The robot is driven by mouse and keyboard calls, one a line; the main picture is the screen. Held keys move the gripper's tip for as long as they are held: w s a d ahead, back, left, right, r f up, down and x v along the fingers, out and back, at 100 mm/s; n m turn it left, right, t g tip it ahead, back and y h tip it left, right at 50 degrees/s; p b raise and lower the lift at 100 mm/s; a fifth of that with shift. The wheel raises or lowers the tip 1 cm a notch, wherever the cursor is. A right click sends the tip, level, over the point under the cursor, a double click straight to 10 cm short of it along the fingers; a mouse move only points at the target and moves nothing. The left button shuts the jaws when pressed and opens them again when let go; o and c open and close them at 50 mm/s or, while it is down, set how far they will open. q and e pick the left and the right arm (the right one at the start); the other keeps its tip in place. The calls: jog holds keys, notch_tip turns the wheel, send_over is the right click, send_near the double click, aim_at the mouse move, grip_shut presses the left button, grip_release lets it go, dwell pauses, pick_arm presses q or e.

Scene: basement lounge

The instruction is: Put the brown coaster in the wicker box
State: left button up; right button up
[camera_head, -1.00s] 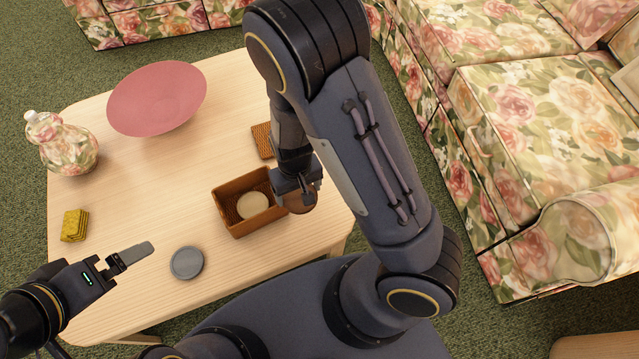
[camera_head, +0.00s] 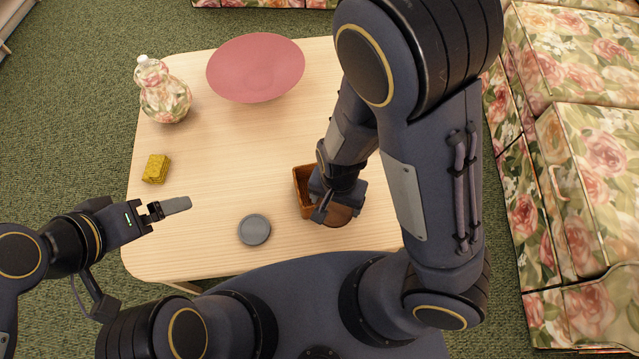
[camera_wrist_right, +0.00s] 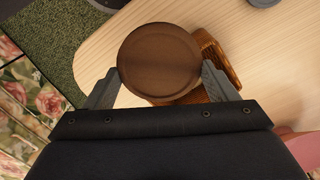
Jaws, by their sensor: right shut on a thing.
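My right gripper (camera_head: 337,198) is shut on the brown coaster (camera_head: 338,216), a round dark wooden disc. In the right wrist view the coaster (camera_wrist_right: 159,60) sits between the two fingertips. The wicker box (camera_head: 301,190) is on the table, largely hidden behind my right gripper and arm. In the right wrist view the box (camera_wrist_right: 218,62) shows beyond the coaster, which overlaps part of it. The coaster's height over the box is unclear, and the box's inside is hidden. My left gripper (camera_head: 177,205) is empty over the table's left front; its finger gap cannot be made out.
The light wooden table (camera_head: 225,155) holds a grey round coaster (camera_head: 254,229), a yellow sponge-like stack (camera_head: 156,168), a floral bottle (camera_head: 164,95) and a pink bowl (camera_head: 256,68). A floral sofa (camera_head: 590,150) stands at the right. The table's middle is clear.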

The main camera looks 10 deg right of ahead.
jog(key=w+f+b, duration=0.1)
jog(key=w+f, duration=0.1)
jog(key=w, duration=0.1)
jog(key=w+f+b, duration=0.1)
jog(key=w+f, duration=0.2)
jog(key=w+d+f+b, duration=0.1)
jog(key=w+f, duration=0.1)
jog(key=w, duration=0.2)
jog(key=shift+f, duration=0.25)
jog(key=shift+w+f+b, duration=0.3)
jog(key=shift+b, duration=0.05)
jog(key=shift+w+f, duration=0.2)
jog(key=shift+f, duration=0.1)
notch_tip(320, 180, down, 3)
jog(key=shift+w+f+b, duration=0.15)
jog(key=shift+b, duration=0.6)
jog(key=shift+f+b, duration=0.35)
jog(key=shift+f, duration=0.15)
jog(key=shift+f, duration=0.1)
